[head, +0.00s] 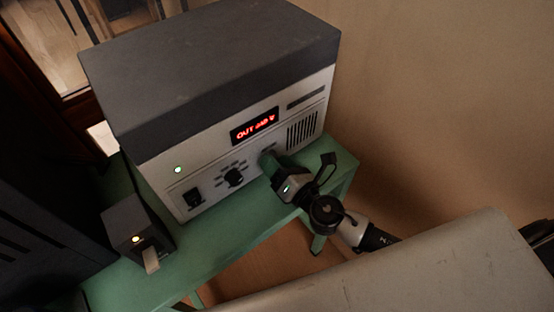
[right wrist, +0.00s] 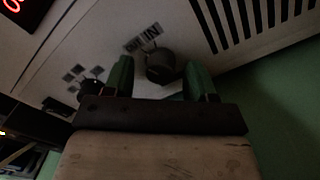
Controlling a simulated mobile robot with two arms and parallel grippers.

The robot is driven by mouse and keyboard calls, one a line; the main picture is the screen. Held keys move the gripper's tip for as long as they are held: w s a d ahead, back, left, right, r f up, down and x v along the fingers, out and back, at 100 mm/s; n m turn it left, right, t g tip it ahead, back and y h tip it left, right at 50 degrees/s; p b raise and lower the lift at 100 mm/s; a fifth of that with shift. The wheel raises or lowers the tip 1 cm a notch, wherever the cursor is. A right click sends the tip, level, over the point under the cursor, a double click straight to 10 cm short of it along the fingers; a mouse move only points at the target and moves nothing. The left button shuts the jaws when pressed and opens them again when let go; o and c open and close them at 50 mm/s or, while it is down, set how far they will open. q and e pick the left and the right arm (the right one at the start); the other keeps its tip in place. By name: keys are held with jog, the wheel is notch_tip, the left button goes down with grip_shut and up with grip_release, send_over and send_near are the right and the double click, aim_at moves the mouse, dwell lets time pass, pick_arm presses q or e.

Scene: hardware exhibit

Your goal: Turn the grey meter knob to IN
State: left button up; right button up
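The meter (head: 245,146) is a boxy light-grey device with a dark top, and its red display (head: 255,127) starts with OUT. In the right wrist view, the grey knob (right wrist: 160,67) sits on the front panel below a label plate (right wrist: 142,39) reading OUT and IN. My right gripper (head: 270,163) is at the panel and hides this knob in the head view. In the right wrist view, its green fingers (right wrist: 159,70) are open on either side of the knob, with a visible gap at each side. The knob's pointer direction is unclear. My left gripper is not in view.
A black knob (head: 234,177) and a dark switch (head: 194,197) sit left of my right gripper on the panel. A small dark box (head: 133,226) with a lit lamp stands at the left on the green table (head: 235,240). A wall (head: 440,110) is at the right.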

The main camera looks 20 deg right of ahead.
jog(key=c, duration=0.9)
jog(key=shift+f+m, duration=0.1)
jog(key=shift+m, duration=0.2)
jog(key=m+b, duration=0.1)
jog(key=m, duration=0.1)
jog(key=shift+m+b, duration=0.35)
jog(key=shift+m, duration=2.25)
jog(key=o, duration=0.9)
